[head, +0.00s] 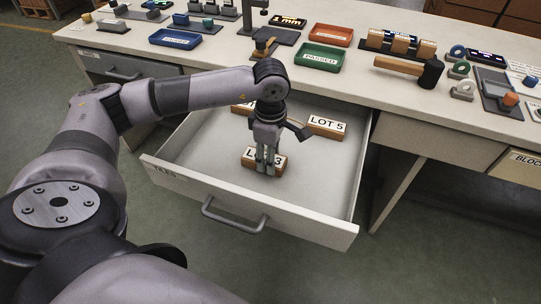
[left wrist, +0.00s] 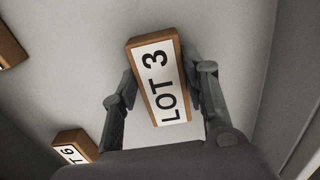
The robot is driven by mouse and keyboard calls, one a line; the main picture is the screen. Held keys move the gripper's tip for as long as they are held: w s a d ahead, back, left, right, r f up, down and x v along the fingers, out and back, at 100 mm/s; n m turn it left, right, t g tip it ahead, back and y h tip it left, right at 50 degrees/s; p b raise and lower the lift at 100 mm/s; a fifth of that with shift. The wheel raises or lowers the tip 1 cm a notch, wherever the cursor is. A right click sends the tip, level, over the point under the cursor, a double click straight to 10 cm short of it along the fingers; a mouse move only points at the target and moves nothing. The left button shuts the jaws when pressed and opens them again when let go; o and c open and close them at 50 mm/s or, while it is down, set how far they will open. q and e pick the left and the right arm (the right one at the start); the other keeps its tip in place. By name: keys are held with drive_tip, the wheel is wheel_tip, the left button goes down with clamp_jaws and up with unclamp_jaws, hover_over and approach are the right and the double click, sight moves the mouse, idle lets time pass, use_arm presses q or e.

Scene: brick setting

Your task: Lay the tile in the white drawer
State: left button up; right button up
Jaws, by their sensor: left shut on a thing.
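The white drawer (head: 195,150) is pulled open under the bench. My left gripper (head: 265,167) reaches down inside it and is shut on the wooden tile with the white "LOT 3" label (head: 250,160). In the left wrist view the tile (left wrist: 158,80) lies between the two fingers (left wrist: 162,95), label facing the camera and tilted slightly in the picture. The tile is low over the drawer floor, near the front panel; I cannot tell if it touches the floor. My right gripper is not in view.
A "LOT 5" tile (head: 326,125) and a partly hidden tile (head: 241,108) lie farther back in the drawer. The benchtop holds a blue tray (head: 175,39), a green tray (head: 319,58), a red tray (head: 333,35) and a mallet (head: 410,68).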

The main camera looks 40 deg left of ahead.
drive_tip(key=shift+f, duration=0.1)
use_arm(q)
drive_tip(key=o, duration=1.2)
drive_tip(key=shift+o, duration=0.2)
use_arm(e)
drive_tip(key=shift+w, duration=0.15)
use_arm(q)
drive_tip(key=shift+r, duration=0.25)
wheel_tip(320, 180, up, 7)
drive_tip(key=shift+f+p, duration=0.15)
drive_tip(key=shift+p, duration=0.55)
drive_tip(key=shift+r+p, duration=0.35)
drive_tip(key=shift+r, duration=2.15)
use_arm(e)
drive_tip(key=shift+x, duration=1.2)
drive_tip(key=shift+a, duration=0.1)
